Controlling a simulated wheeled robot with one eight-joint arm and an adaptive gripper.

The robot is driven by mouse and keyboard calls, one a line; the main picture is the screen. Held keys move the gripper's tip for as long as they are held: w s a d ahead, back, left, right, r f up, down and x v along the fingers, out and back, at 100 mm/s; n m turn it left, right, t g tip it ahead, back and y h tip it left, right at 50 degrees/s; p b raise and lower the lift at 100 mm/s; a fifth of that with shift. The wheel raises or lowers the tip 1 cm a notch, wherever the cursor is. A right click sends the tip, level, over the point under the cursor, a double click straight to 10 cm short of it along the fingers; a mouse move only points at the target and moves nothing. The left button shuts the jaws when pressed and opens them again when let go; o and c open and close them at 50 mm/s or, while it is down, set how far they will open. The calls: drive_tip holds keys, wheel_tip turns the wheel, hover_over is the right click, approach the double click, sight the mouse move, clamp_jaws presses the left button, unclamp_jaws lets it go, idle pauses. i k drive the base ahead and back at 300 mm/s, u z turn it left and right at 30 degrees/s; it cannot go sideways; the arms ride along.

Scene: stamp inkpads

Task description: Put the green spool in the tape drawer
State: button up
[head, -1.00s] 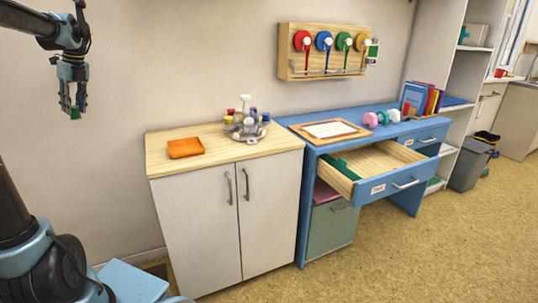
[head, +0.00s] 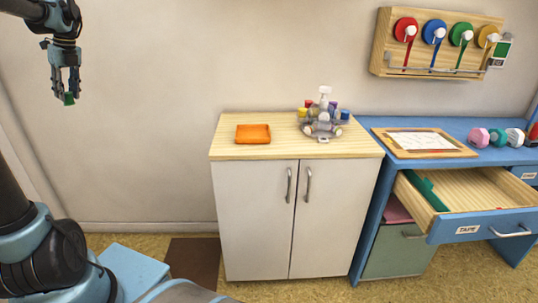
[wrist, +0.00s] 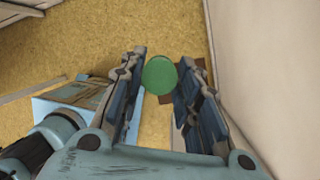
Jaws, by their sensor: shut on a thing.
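My gripper (head: 66,92) is raised at the upper left in the head view, in front of the bare wall. Its fingers are shut on the green spool (head: 69,98), which shows as a round green face (wrist: 159,75) between the fingers in the wrist view. The tape drawer (head: 467,229), labelled TAPE, stands pulled open from the blue desk at the right, far from my gripper. A green piece (head: 428,193) lies along its left inside wall, and a bit of red shows near its front.
A wall rack (head: 390,60) holds coloured reels, one green. A framed sheet (head: 424,141) lies on the desk.

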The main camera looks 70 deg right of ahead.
sight(475, 202)
drive_tip(key=z, duration=0.05)
drive_tip(key=k, duration=1.95)
drive_tip(key=z, duration=2.35)
